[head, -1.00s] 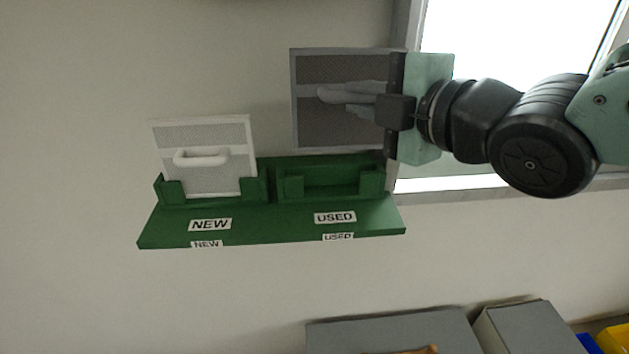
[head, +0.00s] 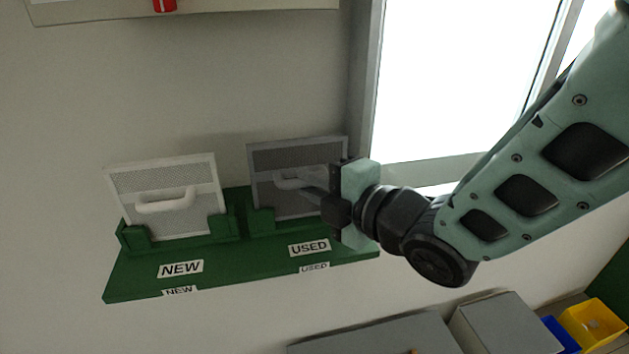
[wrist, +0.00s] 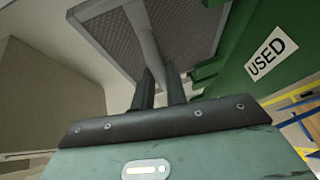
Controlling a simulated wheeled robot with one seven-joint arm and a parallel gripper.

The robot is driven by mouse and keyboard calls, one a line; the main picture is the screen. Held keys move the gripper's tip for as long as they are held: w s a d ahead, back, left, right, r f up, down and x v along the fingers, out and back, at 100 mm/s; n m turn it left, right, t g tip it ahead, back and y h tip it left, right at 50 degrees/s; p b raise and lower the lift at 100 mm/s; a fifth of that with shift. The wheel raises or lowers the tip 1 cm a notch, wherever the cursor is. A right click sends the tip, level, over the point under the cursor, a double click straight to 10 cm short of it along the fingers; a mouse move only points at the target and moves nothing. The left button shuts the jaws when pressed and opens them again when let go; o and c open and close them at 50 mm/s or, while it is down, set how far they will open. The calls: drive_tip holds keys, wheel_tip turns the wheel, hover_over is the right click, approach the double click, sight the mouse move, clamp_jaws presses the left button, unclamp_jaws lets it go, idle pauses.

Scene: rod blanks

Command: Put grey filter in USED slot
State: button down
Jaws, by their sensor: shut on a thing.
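The grey filter (head: 262,158) is a framed mesh panel with a bar handle. It stands upright at the USED slot (head: 262,222) of the green holder (head: 225,272), its lower edge down behind the slot's front lip. My gripper (head: 322,200) is shut on the filter's handle, coming from the right. The wrist view shows the fingers (wrist: 160,82) on the handle (wrist: 143,35), with the mesh behind. The white filter (head: 170,180) stands in the NEW slot on the left. My gripper hides the grey filter's right side and part of the USED slot, so full seating cannot be told.
A bright window (head: 460,80) with a grey frame is at the right. Grey boxes (head: 510,325) and a yellow bin (head: 592,325) stand below right. A pale panel with a red knob (head: 164,5) is at the top. The wall between is clear.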

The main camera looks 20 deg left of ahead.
drive_tip(key=shift+f, duration=0.25)
drive_tip(key=c, duration=1.4)
unclamp_jaws()
drive_tip(key=shift+c, duration=0.2)
drive_tip(key=b+v, duration=0.8)
drive_tip(key=v, duration=0.4)
